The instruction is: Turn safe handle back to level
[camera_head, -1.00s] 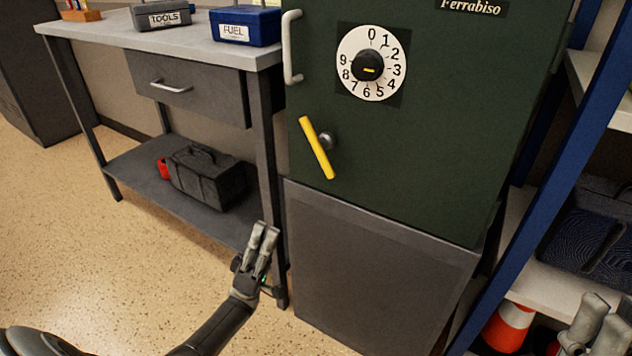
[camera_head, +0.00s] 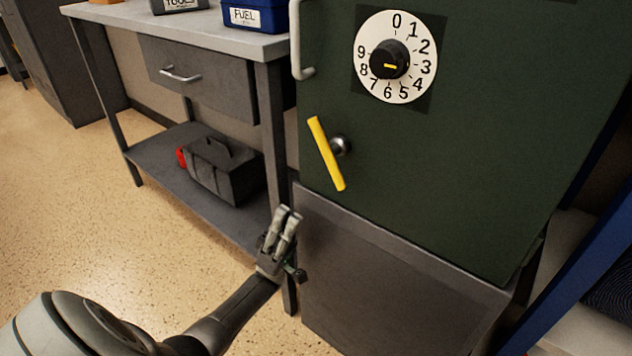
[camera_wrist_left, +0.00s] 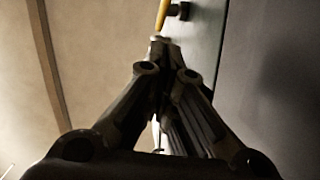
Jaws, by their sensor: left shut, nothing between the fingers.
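The dark green safe (camera_head: 470,170) stands on a grey base. Its yellow handle (camera_head: 327,154) sits on a round metal hub at the left of the door and is steeply tilted, upper end to the left. Below the handle, my left gripper (camera_head: 288,213) points up, shut and empty, apart from the handle and in front of the bench leg. In the left wrist view the shut fingers (camera_wrist_left: 160,50) point toward the handle's lower end (camera_wrist_left: 163,15) at the top. My right gripper is out of view.
A white numbered dial (camera_head: 420,50) and a pale door pull (camera_head: 297,40) are on the safe. A grey bench (camera_head: 200,40) stands at left, with a blue FUEL box (camera_head: 247,17) on top and a black toolbox (camera_head: 222,172) on its lower shelf.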

